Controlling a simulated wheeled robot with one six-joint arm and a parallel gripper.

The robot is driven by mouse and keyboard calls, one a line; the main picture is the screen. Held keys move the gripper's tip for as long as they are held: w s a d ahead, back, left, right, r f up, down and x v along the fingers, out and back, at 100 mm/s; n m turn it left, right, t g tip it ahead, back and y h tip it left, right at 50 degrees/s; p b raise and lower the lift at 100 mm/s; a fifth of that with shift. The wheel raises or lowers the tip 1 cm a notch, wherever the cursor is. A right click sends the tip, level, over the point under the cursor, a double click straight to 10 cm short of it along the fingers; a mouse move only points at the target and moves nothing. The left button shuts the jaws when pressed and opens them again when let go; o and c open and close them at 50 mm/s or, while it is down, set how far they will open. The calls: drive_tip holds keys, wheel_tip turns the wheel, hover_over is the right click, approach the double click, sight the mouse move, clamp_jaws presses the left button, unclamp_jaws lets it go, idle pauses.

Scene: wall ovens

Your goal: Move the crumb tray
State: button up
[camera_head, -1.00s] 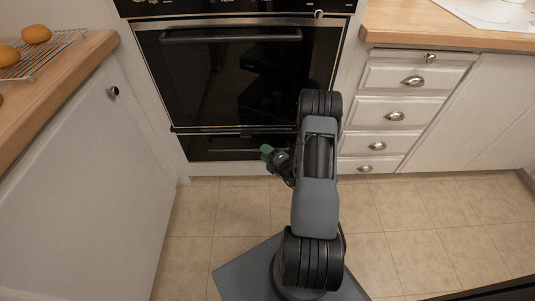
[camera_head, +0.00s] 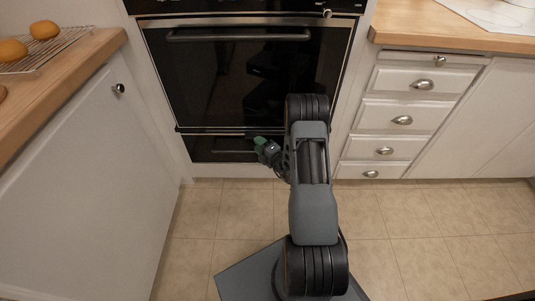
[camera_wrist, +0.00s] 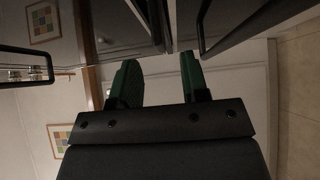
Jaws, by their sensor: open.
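I cannot pick out a separate crumb tray in either view. A dark lower panel (camera_head: 212,150) sits under the large oven door (camera_head: 215,85), with a thin horizontal bar (camera_head: 212,131) between them. My gripper (camera_head: 260,144), with green fingers, is in front of the right part of this lower panel, close to bar height. Whether it touches the panel cannot be told. In the wrist view my gripper (camera_wrist: 158,58) has its two green fingers apart with nothing between them. Dark glossy oven surfaces (camera_wrist: 125,22) and a handle-like bar (camera_wrist: 245,28) lie beyond the fingertips.
The oven handle (camera_head: 238,35) runs across the top of the door. A white cabinet (camera_head: 85,180) closes in on the left, below a wooden counter with a wire rack (camera_head: 50,45) and buns. White drawers (camera_head: 405,115) stand on the right. The tiled floor (camera_head: 420,230) is clear.

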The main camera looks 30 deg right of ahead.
sight(250, 136)
drive_tip(key=shift+b+x, duration=0.75)
drive_tip(key=shift+x, duration=2.5)
drive_tip(key=shift+c, duration=0.4)
clamp_jaws()
drive_tip(key=shift+o, duration=0.4)
unclamp_jaws()
drive_tip(key=p+v, duration=0.3)
drive_tip(key=v, duration=1.1)
drive_tip(key=shift+p, duration=0.3)
